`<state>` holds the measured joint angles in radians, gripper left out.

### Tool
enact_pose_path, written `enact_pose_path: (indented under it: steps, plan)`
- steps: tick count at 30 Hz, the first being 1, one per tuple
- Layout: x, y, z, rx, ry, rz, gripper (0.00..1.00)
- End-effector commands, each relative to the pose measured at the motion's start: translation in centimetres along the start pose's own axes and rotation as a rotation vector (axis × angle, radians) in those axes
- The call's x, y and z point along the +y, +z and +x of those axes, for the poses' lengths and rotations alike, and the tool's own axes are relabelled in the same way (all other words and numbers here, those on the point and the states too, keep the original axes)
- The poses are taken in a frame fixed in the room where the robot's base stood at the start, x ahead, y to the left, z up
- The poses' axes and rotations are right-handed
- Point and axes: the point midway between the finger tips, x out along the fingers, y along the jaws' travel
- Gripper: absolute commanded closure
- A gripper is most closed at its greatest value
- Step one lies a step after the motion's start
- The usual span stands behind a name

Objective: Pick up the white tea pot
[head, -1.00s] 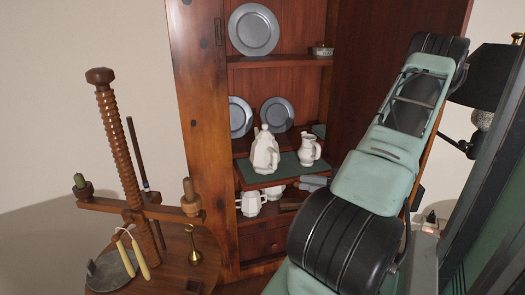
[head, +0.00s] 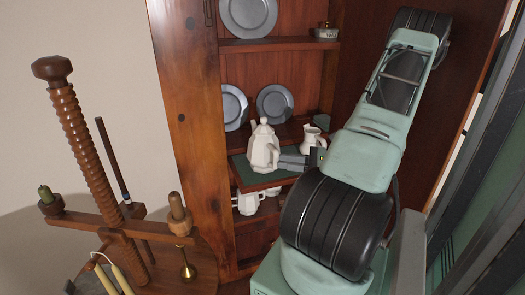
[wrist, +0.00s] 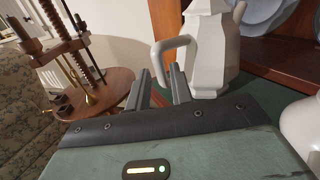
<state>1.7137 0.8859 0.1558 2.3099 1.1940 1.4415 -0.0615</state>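The white tea pot (head: 264,150) stands upright on the green-topped shelf of the wooden cabinet in the head view. In the wrist view, the tea pot (wrist: 207,50) is at the top right, with its looped handle (wrist: 172,44) pointing left. My gripper (wrist: 160,70) has its two fingers apart, with the tips close to the handle. I cannot tell whether the handle lies between them or just beyond. In the head view my gripper (head: 287,162) is at the pot's right side.
A white pitcher (head: 312,138) stands right of the tea pot, close to my arm. Pewter plates (head: 274,102) lean behind. More white ware (head: 248,202) sits on the shelf below. A wooden screw stand (head: 90,150) is at the left. The cabinet's side (head: 188,120) borders the shelf.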

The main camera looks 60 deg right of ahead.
Motion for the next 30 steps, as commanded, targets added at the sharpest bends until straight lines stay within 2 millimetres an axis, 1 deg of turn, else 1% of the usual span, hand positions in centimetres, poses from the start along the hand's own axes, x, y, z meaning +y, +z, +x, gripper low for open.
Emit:
enact_pose_path:
  steps: [1, 4, 6, 9, 15, 16, 17, 18, 28, 30]
  plan:
    - [0.1, -0.1, 0.9, -0.001, 0.003, 0.001, 0.78]
    - [0.1, -0.1, 2.4, -0.001, 0.003, -0.001, 0.78]
    - [0.1, -0.1, 3.1, -0.001, 0.002, 0.0, 0.78]
    - [0.1, 0.0, 3.6, -0.001, 0.001, 0.0, 0.78]
    - [0.1, 0.0, 3.7, 0.0, 0.0, 0.0, 0.78]
    - [0.1, 0.0, 3.7, 0.0, 0.0, 0.0, 0.8]
    - [0.1, 0.0, 3.7, 0.0, 0.0, 0.0, 0.89]
    - [0.1, 0.0, 3.7, 0.0, 0.0, 0.0, 1.0]
    - [0.0, 0.1, 3.7, -0.003, 0.001, -0.002, 1.0]
    - [0.0, 0.5, 3.7, -0.002, 0.001, -0.003, 1.0]
